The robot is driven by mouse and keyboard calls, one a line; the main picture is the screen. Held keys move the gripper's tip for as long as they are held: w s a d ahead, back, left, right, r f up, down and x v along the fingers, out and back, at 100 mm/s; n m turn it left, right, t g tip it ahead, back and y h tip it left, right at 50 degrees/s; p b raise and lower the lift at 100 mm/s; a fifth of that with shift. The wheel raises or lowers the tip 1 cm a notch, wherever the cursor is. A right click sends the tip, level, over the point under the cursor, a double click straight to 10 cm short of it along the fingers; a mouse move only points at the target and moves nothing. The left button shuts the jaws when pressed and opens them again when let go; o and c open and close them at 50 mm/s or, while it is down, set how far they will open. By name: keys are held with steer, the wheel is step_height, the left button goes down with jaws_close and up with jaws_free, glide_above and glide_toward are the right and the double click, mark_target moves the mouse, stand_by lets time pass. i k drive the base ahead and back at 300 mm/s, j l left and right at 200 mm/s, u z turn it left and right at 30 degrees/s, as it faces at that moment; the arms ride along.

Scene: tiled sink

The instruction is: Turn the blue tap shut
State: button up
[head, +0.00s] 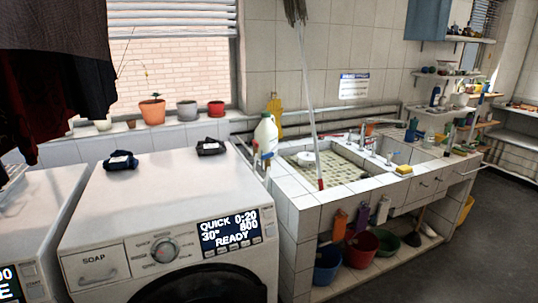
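The tiled sink (300,191) stands right of the washing machine, with a checkered basin bottom. Small metal tap fittings (364,138) rise at its back edge, right of the basin. They are too small for me to tell which one is blue or whether it is open. No running water can be made out. My gripper is not in view.
A washing machine (160,195) with two dark folded cloths fills the front left. A long pole (309,105) leans across the sink. A white jug (265,135) stands at its left corner, and a yellow sponge (403,170) lies on its front rim. Dark floor (485,245) is clear at right.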

mark_target(267, 156)
steer(key=i+j+z, duration=0.15)
steer(key=i, duration=0.45)
steer(key=i+j+z, duration=0.2)
steer(key=i+j, duration=0.15)
steer(key=i, duration=0.2)
steer(key=i+j+z, duration=0.15)
steer(key=i+j, duration=0.25)
steer(key=i, duration=0.15)
